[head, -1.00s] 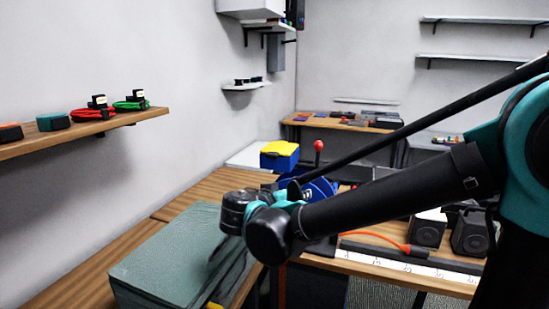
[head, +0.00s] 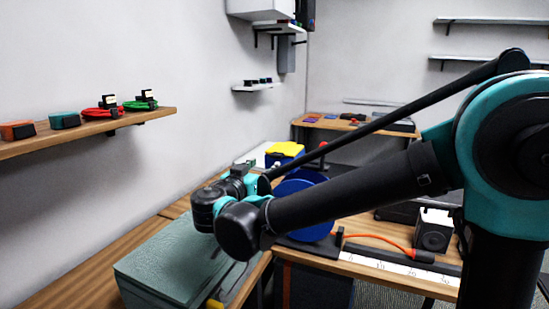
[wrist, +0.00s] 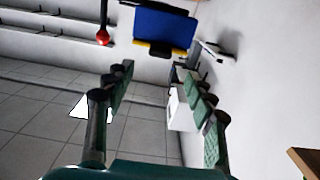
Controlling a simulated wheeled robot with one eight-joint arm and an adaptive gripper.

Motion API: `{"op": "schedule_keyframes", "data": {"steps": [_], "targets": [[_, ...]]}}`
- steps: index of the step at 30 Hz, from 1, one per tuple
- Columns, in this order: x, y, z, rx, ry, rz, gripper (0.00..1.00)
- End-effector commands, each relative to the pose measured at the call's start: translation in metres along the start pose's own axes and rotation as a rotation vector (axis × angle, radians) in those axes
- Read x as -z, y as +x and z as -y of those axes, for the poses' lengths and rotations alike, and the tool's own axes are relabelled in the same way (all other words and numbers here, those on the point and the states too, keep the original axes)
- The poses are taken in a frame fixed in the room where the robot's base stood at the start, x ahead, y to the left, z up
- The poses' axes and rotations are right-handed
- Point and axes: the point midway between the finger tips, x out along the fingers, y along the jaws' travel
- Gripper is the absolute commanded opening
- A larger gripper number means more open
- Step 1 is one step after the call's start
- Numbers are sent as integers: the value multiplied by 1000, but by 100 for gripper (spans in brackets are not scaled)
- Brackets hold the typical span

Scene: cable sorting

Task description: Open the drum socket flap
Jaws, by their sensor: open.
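The blue cable drum (head: 313,224) stands on the bench in the head view, partly hidden behind my arm. An orange cable (head: 385,239) runs from it to the right. I cannot make out its socket flap in either view. My gripper (wrist: 156,78) is open, with nothing between its fingers in the wrist view. In the head view it is mostly hidden behind my wrist, left of the drum and apart from it. The drum is not clearly seen in the wrist view.
A blue box with a yellow lid (head: 287,149) stands behind my wrist; a blue box with a yellow edge (wrist: 163,30) shows in the wrist view, near a red knob (wrist: 103,37). A green-grey case (head: 165,265) lies front left. A black speaker-like box (head: 433,232) stands right.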

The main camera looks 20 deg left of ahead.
Motion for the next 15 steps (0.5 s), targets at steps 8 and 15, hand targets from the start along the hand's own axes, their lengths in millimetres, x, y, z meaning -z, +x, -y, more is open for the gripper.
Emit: {"op": "schedule_keyframes", "data": {"steps": [8, 15], "targets": [[0, 55, -1, -3, 0, 0, 55], [0, 83, 0, -1, 0, 1, 55]]}}
